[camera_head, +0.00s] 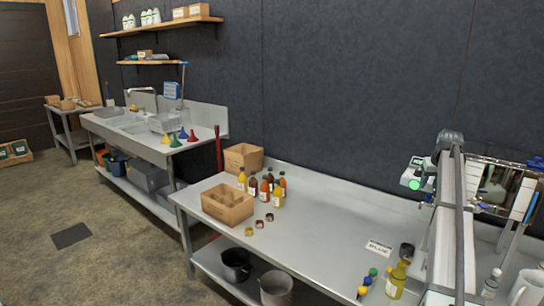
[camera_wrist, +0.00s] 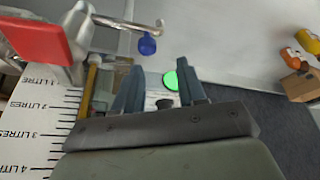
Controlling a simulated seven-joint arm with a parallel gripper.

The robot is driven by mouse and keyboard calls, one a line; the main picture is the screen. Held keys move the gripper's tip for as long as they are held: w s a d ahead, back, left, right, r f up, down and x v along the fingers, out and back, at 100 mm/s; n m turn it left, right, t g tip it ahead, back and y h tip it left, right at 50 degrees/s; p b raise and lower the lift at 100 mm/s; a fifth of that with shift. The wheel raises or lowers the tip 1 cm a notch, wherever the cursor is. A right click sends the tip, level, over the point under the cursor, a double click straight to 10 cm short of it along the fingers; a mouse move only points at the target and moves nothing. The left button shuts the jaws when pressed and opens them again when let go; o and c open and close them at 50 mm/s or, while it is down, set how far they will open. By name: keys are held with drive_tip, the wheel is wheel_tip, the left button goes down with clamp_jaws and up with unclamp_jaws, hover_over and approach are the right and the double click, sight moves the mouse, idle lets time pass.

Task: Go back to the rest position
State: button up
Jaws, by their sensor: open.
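My gripper (camera_wrist: 158,82) shows in the wrist view with its two dark fingers apart. Nothing is held between them. A bright green disc (camera_wrist: 172,80) shows behind the fingers, near the right one. I cannot tell how far it is from them. In the head view, grey arm links stand at the right in front of the bench equipment, and the fingers cannot be made out clearly there. A green disc (camera_head: 414,184) also shows there, on a pale device.
In the wrist view, a litre scale (camera_wrist: 38,125), a red part (camera_wrist: 40,40) and a blue knob (camera_wrist: 147,46) are close by.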

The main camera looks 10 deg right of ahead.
drive_tip(key=s+a+f+y, duration=0.2)
drive_tip(key=s+a+f, duration=0.3)
drive_tip(key=a+f, duration=0.6)
drive_tip(key=s+a+f+n+y, duration=0.15)
drive_tip(key=s+a+f, duration=0.35)
drive_tip(key=a+f, duration=0.65)
drive_tip(key=s+a+f+m+y, duration=0.15)
drive_tip(key=s+a+f, duration=0.45)
drive_tip(key=a, duration=0.8)
drive_tip(key=s+a+f+n+g, duration=0.1)
drive_tip(key=s+a+f+g, duration=0.1)
drive_tip(key=s+a+f, duration=0.35)
drive_tip(key=s+a+f+g, duration=0.2)
drive_tip(key=s+f, duration=0.5)
drive_tip(key=f, duration=0.4)
drive_tip(key=s+a+f+n+g, duration=0.1)
drive_tip(key=s+a+f+g, duration=0.1)
drive_tip(key=s+a+f, duration=0.5)
drive_tip(key=s+f+g+h, duration=0.1)
drive_tip(key=s+f, duration=0.3)
drive_tip(key=s, duration=0.3)
drive_tip(key=s+f+g+h, duration=0.1)
drive_tip(key=s+f, duration=0.3)
drive_tip(key=s, duration=0.4)
drive_tip(key=s+f+n+g+h, duration=0.1)
drive_tip(key=s+f+g, duration=0.2)
drive_tip(key=s, duration=0.4)
drive_tip(key=shift+s+a+f+h, duration=0.15)
drive_tip(key=shift+s+f+h, duration=0.25)
drive_tip(key=shift+f, duration=0.35)
